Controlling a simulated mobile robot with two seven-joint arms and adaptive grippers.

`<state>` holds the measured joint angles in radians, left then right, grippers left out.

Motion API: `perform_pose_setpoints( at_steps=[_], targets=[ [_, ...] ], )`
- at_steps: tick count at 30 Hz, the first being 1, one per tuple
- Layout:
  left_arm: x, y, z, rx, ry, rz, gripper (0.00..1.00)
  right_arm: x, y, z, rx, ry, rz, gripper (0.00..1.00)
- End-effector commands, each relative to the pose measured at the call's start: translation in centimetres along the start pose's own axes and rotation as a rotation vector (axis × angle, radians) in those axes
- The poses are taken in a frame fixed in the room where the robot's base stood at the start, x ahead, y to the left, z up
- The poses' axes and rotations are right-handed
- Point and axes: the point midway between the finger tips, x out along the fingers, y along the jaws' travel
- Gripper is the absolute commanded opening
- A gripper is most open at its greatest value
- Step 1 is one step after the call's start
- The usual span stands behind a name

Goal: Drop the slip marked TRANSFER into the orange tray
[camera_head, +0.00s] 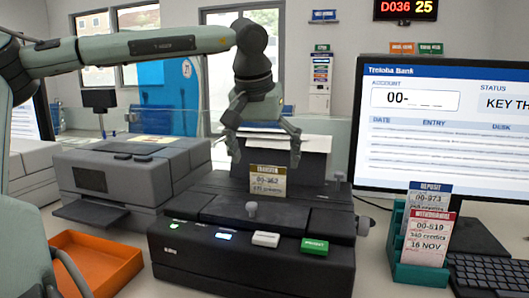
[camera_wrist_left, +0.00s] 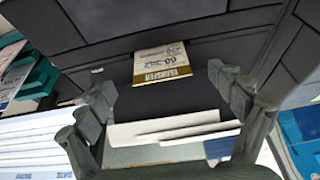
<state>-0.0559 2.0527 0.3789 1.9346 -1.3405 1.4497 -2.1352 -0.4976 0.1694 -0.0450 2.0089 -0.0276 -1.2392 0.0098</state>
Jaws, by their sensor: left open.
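The TRANSFER slip (camera_head: 267,181), cream with a gold header, stands up out of the black machine (camera_head: 190,213) at the middle of the counter. My left gripper (camera_head: 265,152) is open just above and behind the slip's top, one finger to each side, not touching it as far as I can see. In the left wrist view the slip (camera_wrist_left: 162,66) shows upside down beyond the spread fingers (camera_wrist_left: 165,92), with nothing held between them. The orange tray (camera_head: 128,283) lies at the lower left, partly cut by the frame edge and my arm; its visible floor is empty. My right gripper is not in view.
A teal rack (camera_head: 405,272) at right holds a DEPOSIT slip (camera_head: 428,194) and a WITHDRAWAL slip (camera_head: 428,238). A monitor (camera_head: 450,130) and keyboard (camera_head: 490,272) stand at right. A grey printer (camera_head: 130,178) stands behind the tray. White paper (camera_head: 312,150) rises behind the slip.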

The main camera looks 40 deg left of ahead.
Motion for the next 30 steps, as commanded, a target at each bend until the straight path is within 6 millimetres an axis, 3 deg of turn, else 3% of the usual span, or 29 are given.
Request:
perform_pose_setpoints(
  at_steps=[12, 24, 30],
  targets=[
    [6.0, -0.1, 0.1, 0.0, -0.004, -0.001, 0.93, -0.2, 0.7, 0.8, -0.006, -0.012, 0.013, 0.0],
    [7.0, 0.0, 0.1, 0.0, -0.002, 0.0, 0.93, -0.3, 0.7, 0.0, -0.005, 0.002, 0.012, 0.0],
    [6.9, 0.0, 0.1, 0.0, -0.002, 0.0, 0.71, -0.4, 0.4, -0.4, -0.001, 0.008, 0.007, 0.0]
  ],
)
